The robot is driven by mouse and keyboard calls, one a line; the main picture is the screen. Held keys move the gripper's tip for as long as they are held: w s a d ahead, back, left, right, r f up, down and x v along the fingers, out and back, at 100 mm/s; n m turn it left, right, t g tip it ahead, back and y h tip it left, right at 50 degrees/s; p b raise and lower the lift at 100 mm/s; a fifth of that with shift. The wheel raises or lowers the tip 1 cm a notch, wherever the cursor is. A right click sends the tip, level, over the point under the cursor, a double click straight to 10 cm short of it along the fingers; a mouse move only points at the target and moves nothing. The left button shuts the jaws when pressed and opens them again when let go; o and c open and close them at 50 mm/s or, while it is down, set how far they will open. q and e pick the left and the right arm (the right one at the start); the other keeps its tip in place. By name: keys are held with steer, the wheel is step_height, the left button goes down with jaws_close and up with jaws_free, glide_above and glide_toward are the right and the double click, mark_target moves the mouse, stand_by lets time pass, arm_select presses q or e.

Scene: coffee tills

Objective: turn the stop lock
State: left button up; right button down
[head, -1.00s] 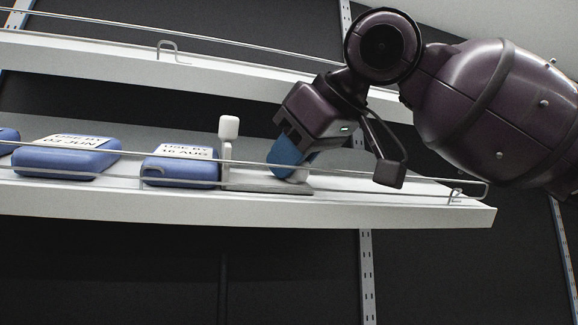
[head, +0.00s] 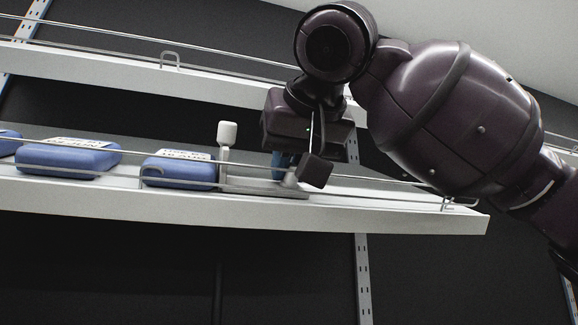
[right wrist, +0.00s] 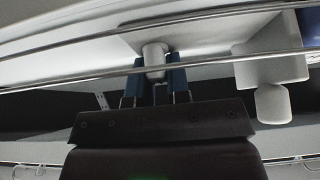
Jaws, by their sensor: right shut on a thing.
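The stop (head: 227,140) is an upright post with a pale block on top, fixed to a flat grey base (head: 262,184) on the lower shelf. Its lock, a small pale round knob (right wrist: 155,54), sits at the base's right end. My right gripper (right wrist: 156,80) has its blue fingers closed around the knob, one on each side. In the head view my right gripper (head: 285,172) comes down on the base's right end, and its body hides most of the fingers and knob. The stop's pale block (right wrist: 273,104) also shows in the right wrist view. My left gripper is not in view.
Blue packs with white labels, one (head: 180,170) beside the stop and another (head: 68,156) further left, lie on the lower shelf (head: 390,214). A thin wire rail (head: 410,196) runs along its front edge. An upper shelf (head: 110,64) hangs close above.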

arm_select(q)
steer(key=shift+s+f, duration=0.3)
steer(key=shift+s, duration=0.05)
arm_select(e)
steer(key=c, duration=1.4)
jaws_free()
steer(key=shift+o, duration=0.2)
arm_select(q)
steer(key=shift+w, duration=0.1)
arm_select(e)
steer(key=shift+s+d+r, duration=0.2)
steer(key=shift+s+r, duration=0.1)
steer(key=shift+s, duration=0.25)
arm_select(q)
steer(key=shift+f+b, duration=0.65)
arm_select(e)
steer(key=v, duration=0.9)
steer(key=shift+s, duration=0.25)
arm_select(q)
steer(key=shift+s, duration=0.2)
arm_select(e)
steer(key=shift+r, duration=0.15)
